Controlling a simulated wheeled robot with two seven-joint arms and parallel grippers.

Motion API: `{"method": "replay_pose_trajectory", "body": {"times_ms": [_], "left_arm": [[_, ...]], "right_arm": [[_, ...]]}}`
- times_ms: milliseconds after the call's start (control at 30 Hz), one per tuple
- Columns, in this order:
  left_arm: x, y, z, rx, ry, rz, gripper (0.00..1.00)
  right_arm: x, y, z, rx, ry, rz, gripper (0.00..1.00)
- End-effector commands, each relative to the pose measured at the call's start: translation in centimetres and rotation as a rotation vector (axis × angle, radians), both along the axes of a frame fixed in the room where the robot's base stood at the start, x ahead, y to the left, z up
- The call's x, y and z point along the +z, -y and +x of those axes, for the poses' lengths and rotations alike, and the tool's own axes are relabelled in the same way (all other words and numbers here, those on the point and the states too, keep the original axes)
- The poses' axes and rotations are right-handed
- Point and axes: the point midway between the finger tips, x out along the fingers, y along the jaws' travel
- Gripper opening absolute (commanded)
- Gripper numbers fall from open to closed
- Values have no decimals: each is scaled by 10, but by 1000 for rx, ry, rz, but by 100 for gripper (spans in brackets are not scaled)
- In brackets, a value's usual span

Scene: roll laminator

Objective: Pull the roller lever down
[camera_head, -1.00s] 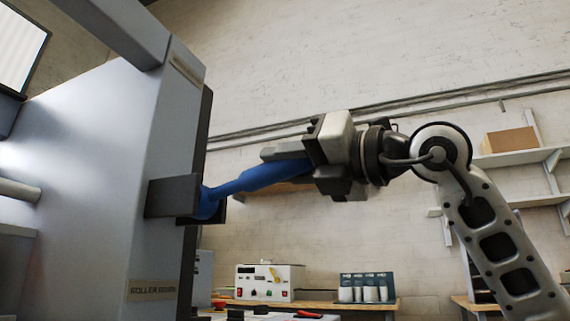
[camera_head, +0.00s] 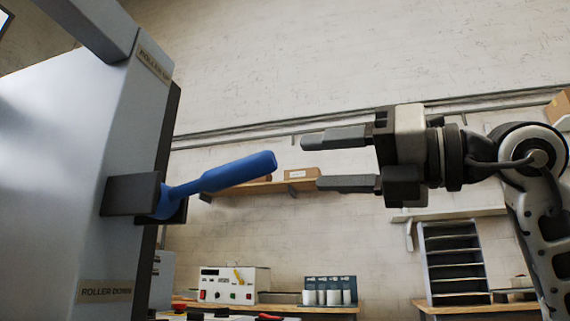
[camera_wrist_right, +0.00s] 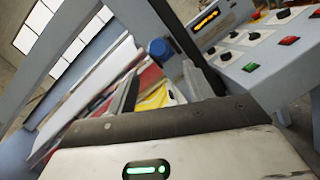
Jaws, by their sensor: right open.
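The blue roller lever (camera_head: 226,175) sticks out to the right from a dark bracket (camera_head: 136,195) on the grey laminator's side panel (camera_head: 118,130). Its handle tilts slightly upward. My right gripper (camera_head: 322,161) is open and empty to the right of the lever's tip, with a clear gap between them. In the right wrist view the lever's blue round end (camera_wrist_right: 159,48) shows beyond the open fingers (camera_wrist_right: 160,82). A "ROLLER DOWN" label (camera_head: 105,291) sits low on the panel, and another label is at the top. My left gripper is not in view.
In the wrist view a panel with knobs and buttons (camera_wrist_right: 260,45) is at upper right. Space around the lever's free end is clear.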

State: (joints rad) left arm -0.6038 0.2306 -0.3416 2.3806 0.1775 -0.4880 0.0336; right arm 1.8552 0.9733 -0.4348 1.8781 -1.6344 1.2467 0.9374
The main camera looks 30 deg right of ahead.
Motion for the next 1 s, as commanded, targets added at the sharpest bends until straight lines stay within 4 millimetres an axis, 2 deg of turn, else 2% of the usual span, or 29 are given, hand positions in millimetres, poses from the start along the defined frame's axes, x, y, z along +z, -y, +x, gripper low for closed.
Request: {"method": "replay_pose_trajectory", "body": {"times_ms": [133, 333, 900, 1000], "left_arm": [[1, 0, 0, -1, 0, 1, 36], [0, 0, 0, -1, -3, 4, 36], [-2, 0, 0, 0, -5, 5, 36], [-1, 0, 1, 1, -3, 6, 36]], "right_arm": [[-3, 16, -20, -3, -1, -1, 51], [-5, 24, -32, -1, 0, 0, 51], [-6, 25, -33, 1, -1, 0, 51], [-11, 18, -28, 27, -15, -6, 51]]}}
